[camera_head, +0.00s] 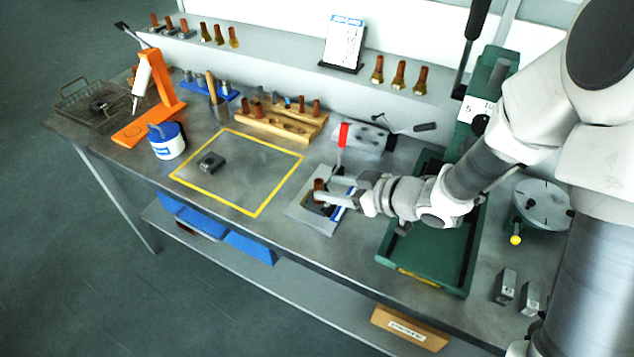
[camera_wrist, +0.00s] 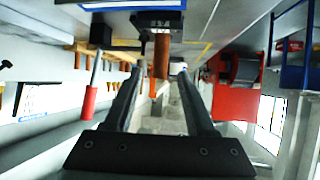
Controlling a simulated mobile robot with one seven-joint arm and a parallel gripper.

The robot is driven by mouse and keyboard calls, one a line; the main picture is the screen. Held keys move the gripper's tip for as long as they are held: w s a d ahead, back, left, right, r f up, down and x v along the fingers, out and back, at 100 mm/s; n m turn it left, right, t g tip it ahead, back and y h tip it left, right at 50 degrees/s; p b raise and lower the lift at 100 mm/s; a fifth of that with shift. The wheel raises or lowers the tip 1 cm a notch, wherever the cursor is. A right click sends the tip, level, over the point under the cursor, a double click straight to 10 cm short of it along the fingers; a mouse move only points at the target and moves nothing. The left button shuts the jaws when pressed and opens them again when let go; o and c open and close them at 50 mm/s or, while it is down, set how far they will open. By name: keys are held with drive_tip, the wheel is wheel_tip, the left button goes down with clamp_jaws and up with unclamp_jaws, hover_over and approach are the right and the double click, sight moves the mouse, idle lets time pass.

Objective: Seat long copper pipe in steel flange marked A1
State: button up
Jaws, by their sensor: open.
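A copper pipe (camera_head: 319,185) stands upright at a dark block on a light grey plate (camera_head: 311,219). In the wrist view the pipe (camera_wrist: 161,55) appears upside down, its far end at the dark block (camera_wrist: 158,22). The block bears pale marks that I cannot read clearly. My gripper (camera_head: 324,188) is open, its fingers on either side of the pipe; it also shows in the wrist view (camera_wrist: 161,74). I cannot tell whether either finger touches the pipe, or how deep the pipe sits. Another small dark block (camera_head: 211,162) lies inside the yellow outline.
A wooden rack (camera_head: 270,128) with several copper pieces stands behind the yellow outline (camera_head: 257,214). A green machine base (camera_head: 425,280) is close on the right. An orange stand (camera_head: 160,105) and a white-blue tub (camera_head: 167,143) are at left. The outlined area is mostly clear.

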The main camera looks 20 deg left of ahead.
drive_tip(key=v, duration=0.4)
drive_tip(key=shift+s+d, duration=0.1)
drive_tip(key=shift+d, duration=0.05)
drive_tip(key=shift+d, duration=0.1)
idle(0.3)
